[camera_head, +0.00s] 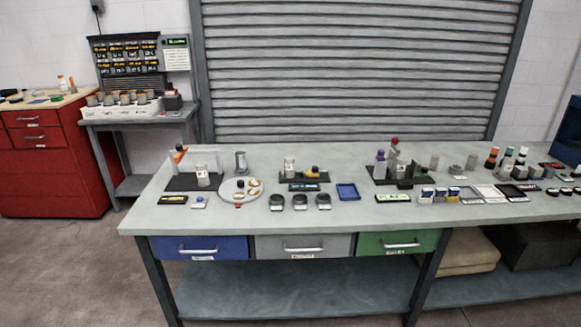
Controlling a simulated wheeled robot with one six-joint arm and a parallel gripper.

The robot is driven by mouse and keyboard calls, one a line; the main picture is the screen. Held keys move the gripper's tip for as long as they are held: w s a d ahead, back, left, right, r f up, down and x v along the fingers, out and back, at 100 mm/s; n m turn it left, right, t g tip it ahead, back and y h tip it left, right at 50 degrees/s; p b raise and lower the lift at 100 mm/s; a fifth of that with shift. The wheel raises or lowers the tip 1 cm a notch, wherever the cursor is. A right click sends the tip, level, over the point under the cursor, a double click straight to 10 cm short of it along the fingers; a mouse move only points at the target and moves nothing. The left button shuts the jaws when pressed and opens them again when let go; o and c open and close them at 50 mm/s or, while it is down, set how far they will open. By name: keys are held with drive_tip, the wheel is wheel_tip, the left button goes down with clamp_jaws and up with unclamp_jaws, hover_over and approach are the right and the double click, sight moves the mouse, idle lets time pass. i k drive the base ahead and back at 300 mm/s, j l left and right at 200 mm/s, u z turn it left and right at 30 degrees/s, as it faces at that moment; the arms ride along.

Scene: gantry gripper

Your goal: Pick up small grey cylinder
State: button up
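Several small greyish cylinders stand on the long workbench (330,214), and I cannot tell which one the task means. A plain grey upright cylinder (240,161) stands at the back left, behind a round light tray (229,194). A pale cylinder with a dark top (203,177) stands on a black base at the left. A similar pale cylinder (289,167) stands on a dark base near the middle. A short grey cylinder (434,162) and another one (471,162) stand at the back right. My gripper is not in view.
Three dark round pots (300,202) sit near the front edge, beside a blue tray (348,191). The right half is crowded with bottles and small boxes. Blue (200,247), grey and green drawers are shut below. The bench's front strip is mostly clear.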

sight(289, 160)
drive_tip(key=i+u, duration=0.2)
drive_tip(key=i, duration=0.45)
drive_tip(key=i+l+u, duration=0.15)
drive_tip(key=i, duration=0.55)
drive_tip(key=i+l+u, duration=0.2)
drive_tip(key=i, duration=0.45)
